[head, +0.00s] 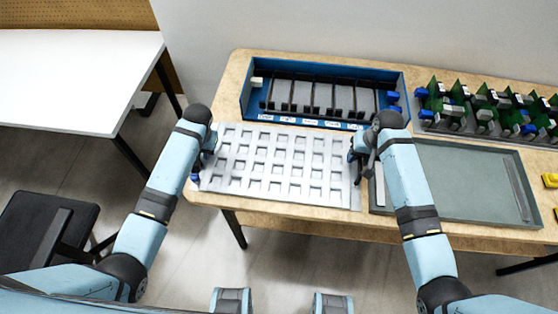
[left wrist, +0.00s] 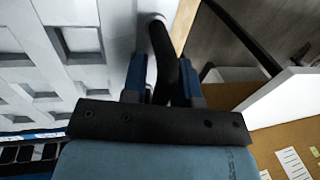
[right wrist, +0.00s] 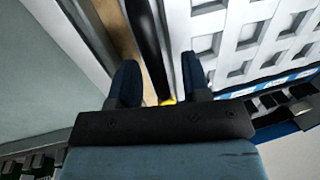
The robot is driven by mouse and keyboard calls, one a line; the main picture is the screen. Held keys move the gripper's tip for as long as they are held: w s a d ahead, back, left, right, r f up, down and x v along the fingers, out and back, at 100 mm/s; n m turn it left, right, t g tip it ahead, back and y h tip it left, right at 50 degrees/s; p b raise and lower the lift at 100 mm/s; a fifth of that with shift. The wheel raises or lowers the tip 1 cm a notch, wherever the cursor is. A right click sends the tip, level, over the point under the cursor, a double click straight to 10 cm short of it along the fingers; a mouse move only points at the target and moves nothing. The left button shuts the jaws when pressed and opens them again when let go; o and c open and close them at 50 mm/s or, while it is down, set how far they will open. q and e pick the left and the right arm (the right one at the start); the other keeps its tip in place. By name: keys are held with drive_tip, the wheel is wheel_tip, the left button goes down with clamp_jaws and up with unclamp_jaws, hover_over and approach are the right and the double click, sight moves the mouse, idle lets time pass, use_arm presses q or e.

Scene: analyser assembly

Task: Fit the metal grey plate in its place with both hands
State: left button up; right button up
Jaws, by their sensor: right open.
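The light grey plate (head: 282,160), with rows of square recesses, lies flat on the wooden table in front of the blue case. My left gripper (head: 196,168) is at its left edge. In the left wrist view a black handle (left wrist: 160,45) at the plate's edge fills the gap between my left fingers (left wrist: 165,85), which look shut on it. My right gripper (head: 355,160) is open at the plate's right edge. In the right wrist view a black bar (right wrist: 147,45) stands between my right fingers (right wrist: 160,85), with free space beside it. The fingertips are partly hidden in the head view.
The blue case (head: 247,100) with dark slots stands behind the plate. A shallow grey tray (head: 455,185) lies right of it. Green circuit boards (head: 460,95) stand in a rack at the back right. A white table (head: 75,75) is at the left.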

use_arm(q)
drive_tip(key=shift+c, duration=0.3)
use_arm(e)
drive_tip(key=shift+c, duration=0.3)
use_arm(q)
drive_tip(key=c, duration=0.4)
use_arm(e)
drive_tip(key=c, duration=0.4)
use_arm(q)
clamp_jaws()
use_arm(e)
clamp_jaws()
use_arm(q)
drive_tip(key=shift+r, duration=0.1)
use_arm(e)
drive_tip(key=shift+r, duration=0.1)
